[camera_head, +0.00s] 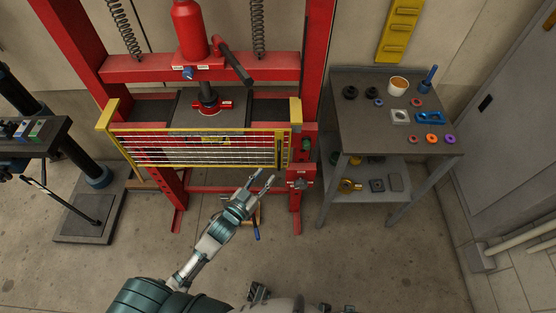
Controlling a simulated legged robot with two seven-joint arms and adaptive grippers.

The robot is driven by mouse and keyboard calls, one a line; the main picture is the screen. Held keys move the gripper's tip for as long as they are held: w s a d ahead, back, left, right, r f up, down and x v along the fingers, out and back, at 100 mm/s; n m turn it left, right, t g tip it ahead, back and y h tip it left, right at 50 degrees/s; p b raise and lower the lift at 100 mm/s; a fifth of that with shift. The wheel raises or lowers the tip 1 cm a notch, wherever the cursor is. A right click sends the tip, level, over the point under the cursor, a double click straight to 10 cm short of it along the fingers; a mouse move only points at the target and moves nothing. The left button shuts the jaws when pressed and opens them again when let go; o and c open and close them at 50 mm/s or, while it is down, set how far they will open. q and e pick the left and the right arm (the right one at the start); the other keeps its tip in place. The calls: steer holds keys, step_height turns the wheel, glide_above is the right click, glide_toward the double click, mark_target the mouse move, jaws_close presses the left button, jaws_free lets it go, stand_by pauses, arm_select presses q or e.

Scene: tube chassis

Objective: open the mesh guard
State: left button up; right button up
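The mesh guard (195,149) is a wire panel in a yellow frame. It spans the front of the red press (118,70), between its two uprights, and looks closed. A yellow and black vertical piece (279,150) stands at the guard's right end. My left gripper (264,175) is open and empty, with its two fingers apart and pointing up toward the guard's lower right part. It appears just below and in front of the guard; contact cannot be made out.
A grey side table (357,117) with rings, a cup and blue parts stands right of the press. A small red box (300,184) sits on the right upright. A black stand (88,228) is at the left. The floor in front is mostly clear.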

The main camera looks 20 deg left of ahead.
mark_target(279, 162)
arm_select(q)
steer(key=x, duration=0.8)
steer(key=shift+d, duration=0.15)
steer(key=shift+w+a+f, duration=0.1)
steer(key=shift+w+a, duration=0.2)
steer(key=shift+a, duration=0.05)
steer(key=shift+d, duration=0.2)
steer(key=shift+c, duration=0.5)
steer(key=shift+d, duration=0.3)
jaws_close()
steer(key=shift+a, duration=0.1)
